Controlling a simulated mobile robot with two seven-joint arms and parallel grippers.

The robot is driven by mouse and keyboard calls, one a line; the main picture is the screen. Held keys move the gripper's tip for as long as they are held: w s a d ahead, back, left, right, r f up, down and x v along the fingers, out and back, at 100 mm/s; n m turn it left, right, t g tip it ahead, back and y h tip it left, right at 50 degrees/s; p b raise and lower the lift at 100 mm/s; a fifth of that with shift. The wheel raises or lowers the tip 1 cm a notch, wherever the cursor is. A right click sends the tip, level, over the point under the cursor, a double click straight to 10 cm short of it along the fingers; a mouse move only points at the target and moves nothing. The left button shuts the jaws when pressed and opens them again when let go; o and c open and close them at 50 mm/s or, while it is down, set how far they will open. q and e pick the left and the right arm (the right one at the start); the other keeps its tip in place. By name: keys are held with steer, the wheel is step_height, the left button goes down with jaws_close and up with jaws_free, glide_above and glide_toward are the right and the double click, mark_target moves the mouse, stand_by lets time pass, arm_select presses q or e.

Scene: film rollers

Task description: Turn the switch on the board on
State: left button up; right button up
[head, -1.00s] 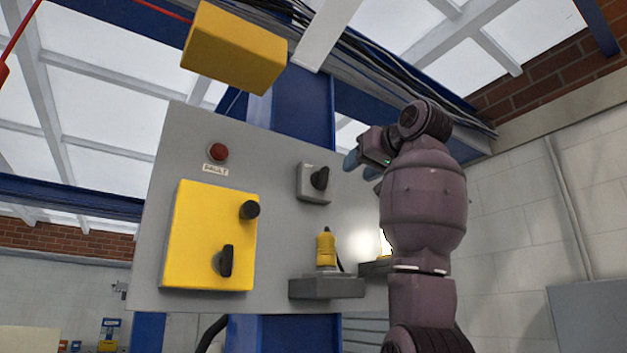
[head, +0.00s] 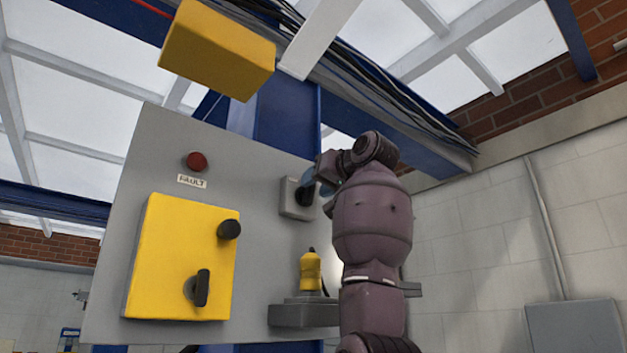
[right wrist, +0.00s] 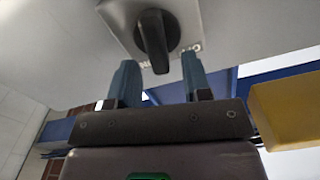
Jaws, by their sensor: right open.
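The board (head: 150,150) is a tilted-looking grey panel on a blue column. On its right side is a small grey switch box (head: 292,205) with a black rotary knob (head: 305,196). In the right wrist view the knob (right wrist: 153,35) shows large, its handle pointing down the picture, with partly hidden lettering beside it. My right gripper (head: 324,190) is close in front of this knob and partly covers it in the head view. In the right wrist view its two blue fingers (right wrist: 160,78) are open and empty, with the knob's lower end between them; contact cannot be told.
A yellow box (head: 165,240) with two black knobs is on the board's left, below a red lamp (head: 197,161) labelled FAULT. A yellow-topped device (head: 311,272) stands on a grey ledge (head: 298,316) below the switch. A yellow block (head: 218,50) hangs above.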

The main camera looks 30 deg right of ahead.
steer(key=shift+w+a, duration=0.1)
steer(key=shift+w, duration=0.7)
arm_select(q)
steer(key=shift+s+f, duration=0.1)
steer(key=shift+s, duration=0.1)
arm_select(e)
steer(key=shift+c, duration=0.2)
jaws_close()
